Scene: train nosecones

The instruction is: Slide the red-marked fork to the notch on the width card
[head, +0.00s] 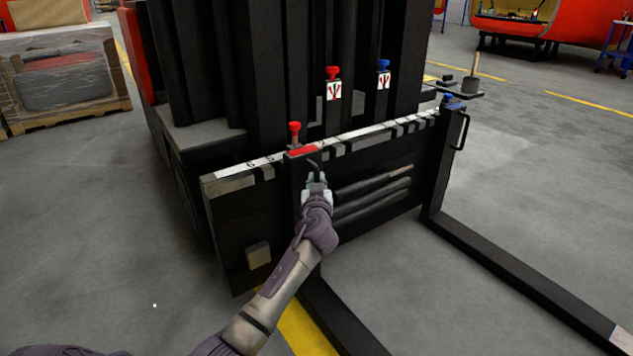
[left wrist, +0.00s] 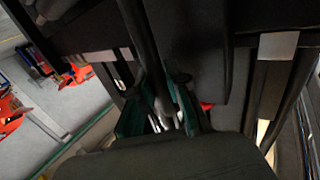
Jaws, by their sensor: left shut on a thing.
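The red-marked fork (head: 340,322) hangs on the black carriage at the left, with a red top plate (head: 300,151) and a raised red knob (head: 294,130). Its tine runs toward the lower right. My left gripper (head: 316,177) is shut on the fork's dark handle, in front of the upper shank; its fingers (left wrist: 163,108) also show in the left wrist view. The width card (head: 372,137) is a white strip with dark marks and numbers along the carriage top. The red plate covers part of it, and I cannot make out the notch. My right gripper is not in view.
A blue-marked fork (head: 435,180) with its own handle (head: 462,131) stands at the carriage's right end. Red (head: 333,78) and blue (head: 383,70) levers stand behind the card. A wrapped crate (head: 65,80) is at the left. The floor between the forks is clear.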

